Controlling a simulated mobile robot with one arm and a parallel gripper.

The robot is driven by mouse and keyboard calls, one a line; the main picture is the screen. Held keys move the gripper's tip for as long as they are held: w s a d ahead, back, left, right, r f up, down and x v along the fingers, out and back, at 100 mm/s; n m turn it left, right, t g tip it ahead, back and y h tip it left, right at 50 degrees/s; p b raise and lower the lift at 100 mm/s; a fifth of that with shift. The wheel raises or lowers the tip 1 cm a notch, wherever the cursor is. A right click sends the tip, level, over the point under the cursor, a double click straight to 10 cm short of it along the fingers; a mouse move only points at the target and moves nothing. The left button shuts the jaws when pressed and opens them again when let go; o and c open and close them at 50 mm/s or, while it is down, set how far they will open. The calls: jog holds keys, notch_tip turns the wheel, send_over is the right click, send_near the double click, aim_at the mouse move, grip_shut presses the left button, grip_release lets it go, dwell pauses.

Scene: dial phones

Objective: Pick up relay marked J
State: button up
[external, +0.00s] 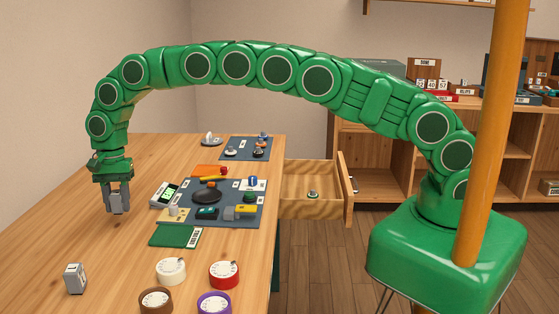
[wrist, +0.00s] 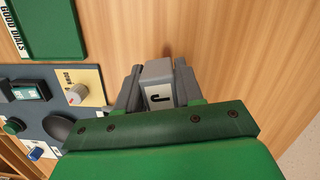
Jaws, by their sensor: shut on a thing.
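The relay marked J (wrist: 158,96) is a small grey block with a white label bearing a black J. In the wrist view it sits between the two grey fingers of my gripper, which is shut on it. In the external view my gripper (external: 117,204) points down over the left part of the wooden table, with the grey block between its fingers. It looks a little above the tabletop, but the exact gap is hard to tell. Another grey block with a label (external: 76,279) stands on the table nearer the front left.
A dark mat (external: 245,214) with switches and parts lies right of my gripper, with a green tray (external: 174,236) before it. White (external: 171,271), red (external: 224,275), brown and purple dials stand in front. An open drawer (external: 318,209) juts out right.

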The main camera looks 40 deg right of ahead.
jog(key=shift+s+d+r, duration=0.3)
jog(key=shift+s+r, duration=0.05)
jog(key=shift+r, duration=0.2)
jog(key=shift+s+d+r, duration=0.3)
jog(key=shift+r, duration=0.2)
jog(key=s+d+r, duration=0.7)
jog(key=s+d, duration=0.1)
jog(key=s, duration=0.1)
jog(key=shift+r, duration=0.35)
